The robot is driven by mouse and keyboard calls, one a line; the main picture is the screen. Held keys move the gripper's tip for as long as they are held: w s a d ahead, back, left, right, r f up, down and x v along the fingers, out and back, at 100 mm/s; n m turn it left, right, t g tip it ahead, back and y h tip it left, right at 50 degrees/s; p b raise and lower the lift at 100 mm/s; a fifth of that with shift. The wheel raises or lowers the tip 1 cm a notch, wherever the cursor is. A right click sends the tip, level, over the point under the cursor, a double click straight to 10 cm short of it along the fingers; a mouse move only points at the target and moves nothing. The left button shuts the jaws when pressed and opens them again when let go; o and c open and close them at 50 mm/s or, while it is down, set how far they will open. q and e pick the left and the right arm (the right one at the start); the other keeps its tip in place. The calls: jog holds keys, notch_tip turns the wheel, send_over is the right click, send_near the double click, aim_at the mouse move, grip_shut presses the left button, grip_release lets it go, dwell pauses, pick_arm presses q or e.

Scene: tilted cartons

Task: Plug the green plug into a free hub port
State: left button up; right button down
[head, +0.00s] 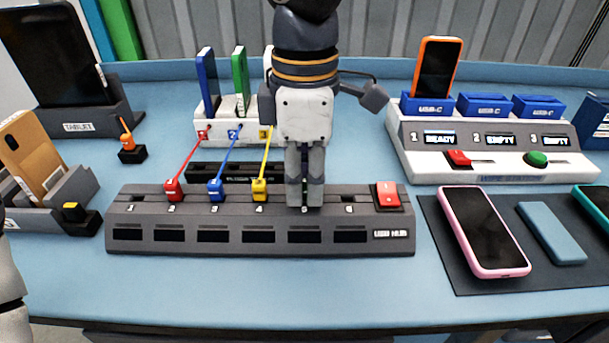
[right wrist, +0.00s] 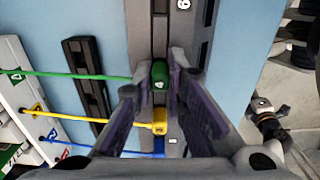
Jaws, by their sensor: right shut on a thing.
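The dark grey USB hub (head: 260,242) lies across the middle of the table in the head view. Red (head: 173,190), blue (head: 216,189) and yellow (head: 259,189) plugs sit in ports 2, 3 and 4. Ports 1 (head: 131,198) and 6 (head: 349,199) look empty. My right gripper (head: 304,203) points down over the port 5 place and hides it. In the right wrist view it is shut on the green plug (right wrist: 160,75), in line with the yellow plug (right wrist: 160,121). Whether the green plug is seated cannot be told. My left gripper is out of view.
A white box (head: 206,127) behind the hub feeds the cables; the green cable (right wrist: 70,76) runs from the left to its plug. A black strip (head: 225,170) lies between. A red switch (head: 388,195) is at the hub's right end. Phones lie on a dark mat (head: 470,284).

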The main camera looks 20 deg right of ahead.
jog(key=shift+f, duration=0.15)
jog(key=c, duration=1.5)
grip_release()
jog(key=shift+c, duration=0.2)
jog(key=shift+o, duration=0.3)
jog(key=o, duration=0.4)
jog(key=shift+c, duration=0.2)
jog(key=shift+r, duration=3.6)
